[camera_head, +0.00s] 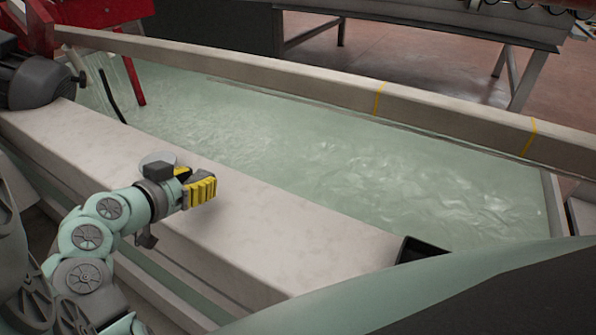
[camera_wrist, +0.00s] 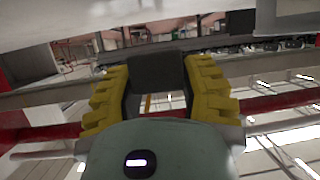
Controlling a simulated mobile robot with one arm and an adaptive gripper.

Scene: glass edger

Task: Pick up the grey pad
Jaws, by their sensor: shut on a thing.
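My gripper (camera_head: 192,182) is above the pale near ledge, its yellow fingers pointing right in the head view. In the wrist view my gripper (camera_wrist: 158,82) has one yellow finger on each side of a dark grey, square-faced block, the grey pad (camera_wrist: 158,67). The fingers are shut on the pad, which sits between their tips. In the head view the pad cannot be made out; the fingers hide it.
The pale ledge (camera_head: 270,228) runs along a trough of greenish water (camera_head: 330,160). A far beam (camera_head: 430,108) with yellow bands bounds the trough. A dark motor (camera_head: 35,78) stands at the ledge's left end. A small black open box (camera_head: 420,248) sits at its right end.

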